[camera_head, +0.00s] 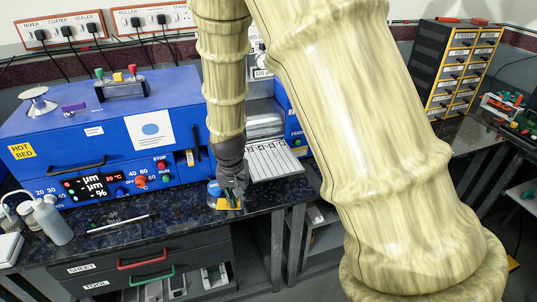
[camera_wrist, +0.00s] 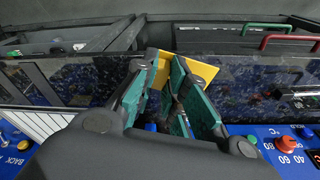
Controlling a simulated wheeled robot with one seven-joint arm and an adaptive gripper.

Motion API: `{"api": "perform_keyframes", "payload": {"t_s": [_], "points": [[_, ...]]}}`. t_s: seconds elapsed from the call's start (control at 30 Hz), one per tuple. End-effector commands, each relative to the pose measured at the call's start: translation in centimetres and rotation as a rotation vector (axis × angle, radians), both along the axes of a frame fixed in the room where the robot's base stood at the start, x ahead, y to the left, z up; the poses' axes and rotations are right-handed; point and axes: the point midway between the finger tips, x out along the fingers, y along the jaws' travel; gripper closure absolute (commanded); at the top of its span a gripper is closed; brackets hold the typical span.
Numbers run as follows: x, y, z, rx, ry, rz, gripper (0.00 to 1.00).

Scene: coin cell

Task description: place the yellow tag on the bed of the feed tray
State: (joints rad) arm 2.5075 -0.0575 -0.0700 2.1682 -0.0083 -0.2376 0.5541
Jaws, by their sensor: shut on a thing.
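The yellow tag (camera_head: 222,204) is at the tips of my gripper (camera_head: 232,194), low over the front edge of the dark speckled bench. In the wrist view the yellow tag (camera_wrist: 203,69) sticks out between the green-faced fingers of my gripper (camera_wrist: 178,85), which are shut on it. The fingers hide part of the tag. A pale ribbed tray (camera_head: 275,161), which looks like the feed tray, lies right of my gripper and a little farther back, at the blue machine's right end. Its ribbed bed also shows at the left of the wrist view (camera_wrist: 38,121). I see no tag on the bed.
A blue round thing (camera_head: 214,188) is close beside my gripper. A squeeze bottle (camera_head: 52,220) and a thin rod (camera_head: 118,223) are at the left. Drawers with red and green handles are below the bench.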

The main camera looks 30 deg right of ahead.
Motion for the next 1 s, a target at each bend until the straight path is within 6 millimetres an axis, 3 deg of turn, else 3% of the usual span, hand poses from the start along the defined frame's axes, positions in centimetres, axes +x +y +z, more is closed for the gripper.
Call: {"api": "perform_keyframes", "payload": {"t_s": [0.03, 0.2, 0.4, 0.53, 0.67, 1.0], "points": [[-0.9, -1.5, 1.9, -0.003, -0.003, -0.1, 0.99], [-4.0, -5.3, 5.8, -0.004, -0.009, -0.431, 0.99], [-6.8, -8.0, 8.9, 0.0, -0.022, -0.718, 0.99], [-7.8, -8.8, 9.8, 0.002, -0.026, -0.817, 0.99], [-7.4, -9.4, 10.1, 0.003, -0.027, -0.851, 0.99], [-1.8, -12.6, 9.6, 0.004, -0.026, -0.851, 0.99]]}}
